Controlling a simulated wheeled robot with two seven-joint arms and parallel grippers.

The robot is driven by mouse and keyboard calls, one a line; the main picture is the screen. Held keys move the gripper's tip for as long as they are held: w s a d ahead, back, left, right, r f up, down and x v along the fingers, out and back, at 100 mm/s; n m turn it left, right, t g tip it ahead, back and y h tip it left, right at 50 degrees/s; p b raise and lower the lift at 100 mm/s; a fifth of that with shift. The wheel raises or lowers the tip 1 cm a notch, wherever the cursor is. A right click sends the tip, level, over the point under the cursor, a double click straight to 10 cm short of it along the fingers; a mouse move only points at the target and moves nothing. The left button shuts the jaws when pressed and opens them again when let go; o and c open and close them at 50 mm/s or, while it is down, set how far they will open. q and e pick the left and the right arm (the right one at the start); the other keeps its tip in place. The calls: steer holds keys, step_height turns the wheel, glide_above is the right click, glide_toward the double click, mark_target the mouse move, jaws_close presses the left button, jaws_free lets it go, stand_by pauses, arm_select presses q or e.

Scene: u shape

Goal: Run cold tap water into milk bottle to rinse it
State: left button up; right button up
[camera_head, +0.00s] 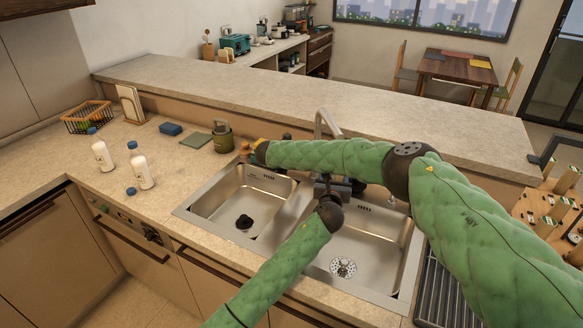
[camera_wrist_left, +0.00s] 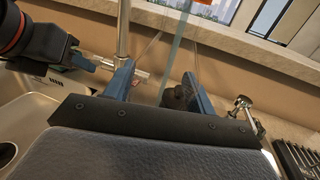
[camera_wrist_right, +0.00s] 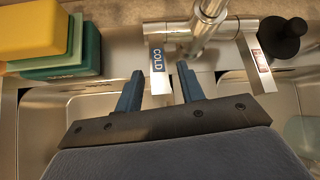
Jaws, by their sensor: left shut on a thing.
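In the left wrist view my left gripper (camera_wrist_left: 160,88) is shut on a clear see-through vessel (camera_wrist_left: 153,52), apparently the milk bottle. A pale blue streak (camera_wrist_left: 176,55) like running water shows at it; I cannot tell whether it runs inside. In the head view the left arm reaches over the sink, its gripper partly hidden near the tap (camera_head: 320,122). In the right wrist view my right gripper (camera_wrist_right: 160,80) is open, its fingers apart on either side of the lever labelled COLD (camera_wrist_right: 158,62). The tap (camera_wrist_right: 205,22) stands just beyond. My right forearm hides the tap's base.
Two white bottles (camera_head: 142,172) and a loose blue cap (camera_head: 131,191) are on the left counter. A yellow and green sponge stack (camera_wrist_right: 40,40) lies left of the lever. The left basin (camera_head: 237,203) is clear except for its black drain plug (camera_head: 244,222).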

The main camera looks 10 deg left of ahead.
jaws_close()
steer(key=shift+r+g, duration=0.2)
steer(key=shift+g, duration=0.1)
jaws_free()
steer(key=shift+w, duration=0.1)
steer(key=v, duration=1.2)
steer(key=shift+d, duration=0.15)
